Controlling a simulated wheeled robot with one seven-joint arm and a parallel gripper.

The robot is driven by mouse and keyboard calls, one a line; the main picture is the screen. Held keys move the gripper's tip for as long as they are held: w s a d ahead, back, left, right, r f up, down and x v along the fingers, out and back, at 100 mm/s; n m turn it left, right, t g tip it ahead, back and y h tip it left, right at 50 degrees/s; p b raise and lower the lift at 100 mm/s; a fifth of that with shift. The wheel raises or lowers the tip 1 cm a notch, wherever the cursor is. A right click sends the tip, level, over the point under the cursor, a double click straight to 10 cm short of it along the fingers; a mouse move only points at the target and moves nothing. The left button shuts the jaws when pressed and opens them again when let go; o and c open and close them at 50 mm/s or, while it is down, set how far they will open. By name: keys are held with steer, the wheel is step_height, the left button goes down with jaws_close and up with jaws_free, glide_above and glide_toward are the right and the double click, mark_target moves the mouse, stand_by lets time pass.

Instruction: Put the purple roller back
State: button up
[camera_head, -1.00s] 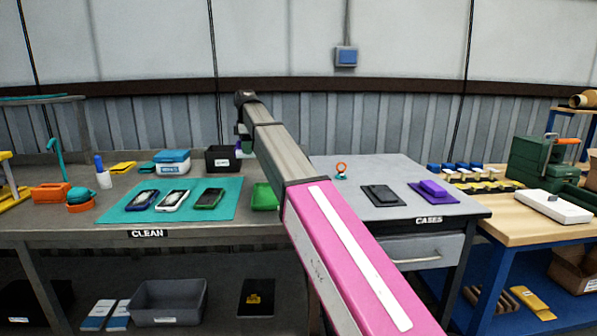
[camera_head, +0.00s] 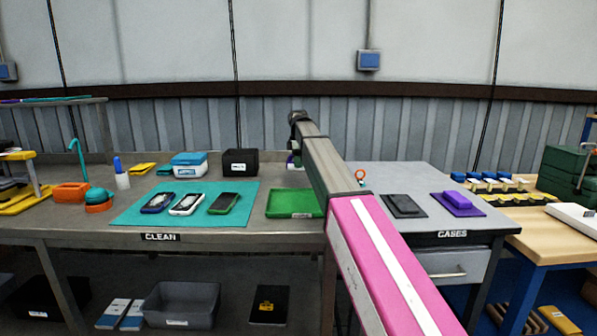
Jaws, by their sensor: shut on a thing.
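My gripper (camera_head: 293,161) is at the far end of my pink and grey arm, over the back of the bench, right of the black box. It is small and mostly hidden behind the arm. A small purple patch (camera_head: 290,158) shows there, which fits the purple roller in the shut jaws; its shape cannot be made out. The raised shelf (camera_head: 60,100) at the back left bears thin teal and purple items.
The CLEAN bench bears a teal mat (camera_head: 240,215) with phones, a green tray (camera_head: 290,204), a blue-lidded box (camera_head: 188,165) and a black box (camera_head: 240,162). The CASES table (camera_head: 420,176) at right holds dark and purple cases.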

mark_target(298, 170)
steer(key=shift+f, duration=1.95)
steer(key=o, duration=1)
steer(key=shift+f, duration=0.15)
steer(key=shift+c, duration=0.2)
step_height(298, 170, up, 12)
steer(key=shift+r, duration=0.15)
